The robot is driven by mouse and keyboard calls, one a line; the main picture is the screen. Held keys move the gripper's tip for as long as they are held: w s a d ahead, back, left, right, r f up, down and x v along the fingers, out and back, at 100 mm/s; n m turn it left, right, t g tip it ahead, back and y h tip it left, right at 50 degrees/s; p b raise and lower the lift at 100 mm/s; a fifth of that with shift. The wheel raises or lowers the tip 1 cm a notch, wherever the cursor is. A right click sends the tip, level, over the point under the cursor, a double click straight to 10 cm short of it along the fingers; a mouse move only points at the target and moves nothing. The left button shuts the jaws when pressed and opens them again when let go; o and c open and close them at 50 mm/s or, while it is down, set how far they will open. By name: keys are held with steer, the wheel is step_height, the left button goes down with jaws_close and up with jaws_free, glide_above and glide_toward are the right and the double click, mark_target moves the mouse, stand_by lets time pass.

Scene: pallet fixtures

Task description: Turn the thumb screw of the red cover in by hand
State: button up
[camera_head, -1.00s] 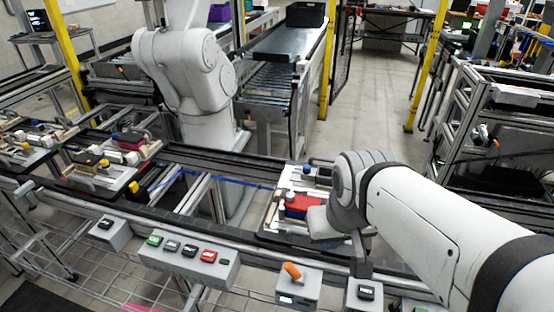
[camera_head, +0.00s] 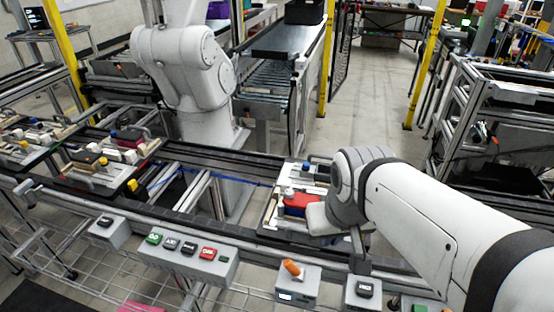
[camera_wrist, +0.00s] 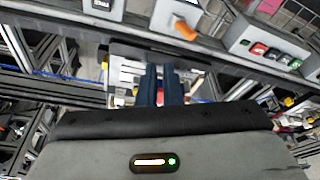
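The red cover (camera_head: 298,203) sits on a pale fixture plate (camera_head: 272,212) on the right part of the conveyor in the head view. A small pale knob (camera_head: 288,192) shows at its left end; I cannot tell whether it is the thumb screw. My gripper hangs over the right side of the plate, and its fingertips are hidden by my arm in that view. In the wrist view my gripper (camera_wrist: 161,84) points at the plate with its two dark blue fingers close together. A narrow gap between them shows a bit of red. Whether they touch a screw is hidden.
A blue knob (camera_head: 307,167) stands at the plate's far side. Other loaded plates (camera_head: 100,172) are on the left. A button box (camera_head: 188,254) and an orange switch (camera_head: 291,268) line the near rail. A white robot arm (camera_head: 190,80) stands behind.

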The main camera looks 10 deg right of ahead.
steer(key=shift+o, duration=0.7)
steer(key=shift+w+r, duration=0.2)
steer(key=shift+w, duration=0.1)
steer(key=o, duration=0.7)
steer(key=w+a+r+n+g+p, duration=0.1)
steer(key=w+n, duration=0.4)
steer(key=w, duration=0.6)
steer(key=shift+a+r+g, duration=0.15)
steer(key=shift+r+g, duration=0.15)
steer(key=n+g+p, duration=0.1)
steer(key=n+g, duration=0.1)
steer(key=n, duration=0.3)
glide_toward(289, 191)
steer(key=shift+s+f, duration=0.15)
steer(key=shift+s, duration=0.35)
steer(key=shift+w+f, duration=0.35)
step_height(289, 191, down, 7)
steer(key=shift+f+p, duration=0.25)
steer(key=shift+p, duration=0.35)
steer(key=shift+c, duration=0.5)
jaws_close()
